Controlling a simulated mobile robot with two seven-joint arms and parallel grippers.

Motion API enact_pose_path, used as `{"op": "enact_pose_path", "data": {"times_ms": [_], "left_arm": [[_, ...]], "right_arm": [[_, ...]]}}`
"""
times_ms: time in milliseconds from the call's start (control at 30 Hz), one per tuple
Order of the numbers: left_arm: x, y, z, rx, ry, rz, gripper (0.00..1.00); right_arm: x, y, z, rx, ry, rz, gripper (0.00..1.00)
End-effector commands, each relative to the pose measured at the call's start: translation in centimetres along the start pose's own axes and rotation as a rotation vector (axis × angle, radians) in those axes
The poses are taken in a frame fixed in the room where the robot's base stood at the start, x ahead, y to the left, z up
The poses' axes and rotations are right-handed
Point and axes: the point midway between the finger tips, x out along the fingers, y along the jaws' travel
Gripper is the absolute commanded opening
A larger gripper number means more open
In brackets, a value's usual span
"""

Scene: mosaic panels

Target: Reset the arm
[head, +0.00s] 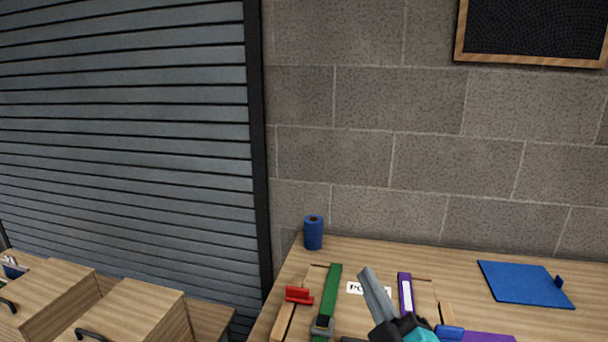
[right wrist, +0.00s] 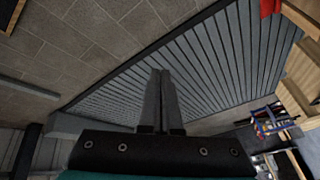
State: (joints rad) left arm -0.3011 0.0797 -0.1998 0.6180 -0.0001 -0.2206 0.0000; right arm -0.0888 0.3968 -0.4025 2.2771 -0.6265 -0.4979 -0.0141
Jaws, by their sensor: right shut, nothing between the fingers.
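My right gripper (head: 366,272) shows at the bottom of the head view, pointing up and to the left above the wooden table (head: 450,262). Its two grey fingers lie together. In the right wrist view the right gripper (right wrist: 160,74) is shut and empty, with the wall and the slatted shutter (right wrist: 215,60) beyond it. My left gripper is not in view.
The table bears a blue cylinder (head: 313,233), a green strip (head: 327,300), a red piece (head: 298,295), a purple strip (head: 406,290), a white label (head: 355,288) and a blue board (head: 522,283). Wooden drawer units (head: 130,310) stand at the left.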

Motion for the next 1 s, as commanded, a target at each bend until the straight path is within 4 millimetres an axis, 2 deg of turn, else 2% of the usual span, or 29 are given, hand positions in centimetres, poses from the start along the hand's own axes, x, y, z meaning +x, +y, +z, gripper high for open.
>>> {"op": "enact_pose_path", "data": {"times_ms": [33, 100, 167, 300, 400, 500, 700, 1000], "left_arm": [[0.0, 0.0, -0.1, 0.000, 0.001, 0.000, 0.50], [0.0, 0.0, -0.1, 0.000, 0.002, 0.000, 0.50], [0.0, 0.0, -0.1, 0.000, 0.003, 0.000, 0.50], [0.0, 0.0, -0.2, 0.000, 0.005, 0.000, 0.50], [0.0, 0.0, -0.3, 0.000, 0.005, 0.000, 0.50], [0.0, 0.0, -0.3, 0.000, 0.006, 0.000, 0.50], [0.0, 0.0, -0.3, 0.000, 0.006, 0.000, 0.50], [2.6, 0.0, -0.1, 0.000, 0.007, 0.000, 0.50]], "right_arm": [[-1.0, -0.8, 2.4, 0.078, -0.114, -0.024, 0.00], [-2.8, -2.2, 5.6, 0.180, -0.276, -0.065, 0.00], [-4.8, -3.7, 8.2, 0.263, -0.416, -0.107, 0.00], [-10.7, -7.7, 12.6, 0.437, -0.726, -0.225, 0.00], [-15.1, -10.2, 14.2, 0.533, -0.911, -0.312, 0.00], [-19.2, -12.3, 14.8, 0.610, -1.064, -0.397, 0.00], [-26.9, -15.3, 14.3, 0.729, -1.319, -0.560, 0.00], [-27.1, -23.0, 20.6, 0.718, -1.352, -0.585, 0.00]]}}
